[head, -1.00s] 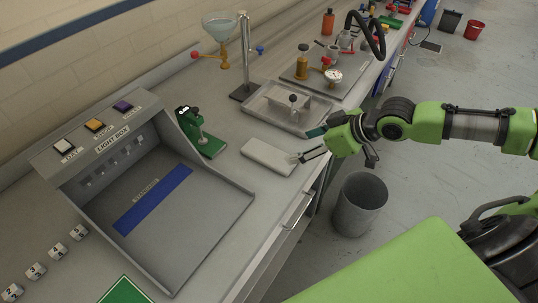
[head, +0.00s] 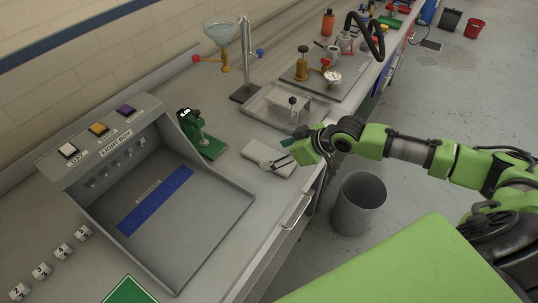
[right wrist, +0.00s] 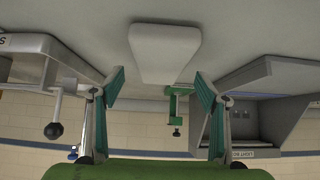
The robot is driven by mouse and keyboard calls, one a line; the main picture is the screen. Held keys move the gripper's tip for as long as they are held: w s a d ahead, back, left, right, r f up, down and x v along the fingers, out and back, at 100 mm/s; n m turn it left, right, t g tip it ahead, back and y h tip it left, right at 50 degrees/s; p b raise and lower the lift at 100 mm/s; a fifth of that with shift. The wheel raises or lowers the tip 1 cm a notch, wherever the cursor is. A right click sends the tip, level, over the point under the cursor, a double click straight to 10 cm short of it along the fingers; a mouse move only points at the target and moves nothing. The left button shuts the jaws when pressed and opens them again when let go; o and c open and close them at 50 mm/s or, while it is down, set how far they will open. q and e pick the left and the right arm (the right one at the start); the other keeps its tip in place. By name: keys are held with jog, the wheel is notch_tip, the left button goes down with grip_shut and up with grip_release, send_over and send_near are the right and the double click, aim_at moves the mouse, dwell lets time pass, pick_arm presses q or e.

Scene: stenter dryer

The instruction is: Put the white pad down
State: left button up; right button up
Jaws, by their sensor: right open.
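The white pad (head: 256,150) lies flat on the grey bench, between the light box and the metal tray. In the right wrist view the pad (right wrist: 165,50) shows ahead of the fingers, centred between them. My right gripper (head: 271,159) reaches in from the right over the pad, its fingers spread. Its two green-lined fingers (right wrist: 159,88) are apart, with nothing held between them. In the head view the gripper covers part of the pad. My left gripper is not in view.
A light box (head: 110,150) stands to the left and a green-based instrument (head: 207,147) behind the pad. A metal tray (head: 263,106) is on the far side. The bench's front edge is close to the pad. A grey bin (head: 358,205) stands on the floor.

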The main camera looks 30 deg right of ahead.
aim_at(269, 157)
jog(key=shift+x, duration=1.35)
jog(key=shift+a, duration=0.1)
jog(key=c, duration=1.1)
jog(key=shift+o, duration=0.2)
jog(key=shift+r, duration=0.2)
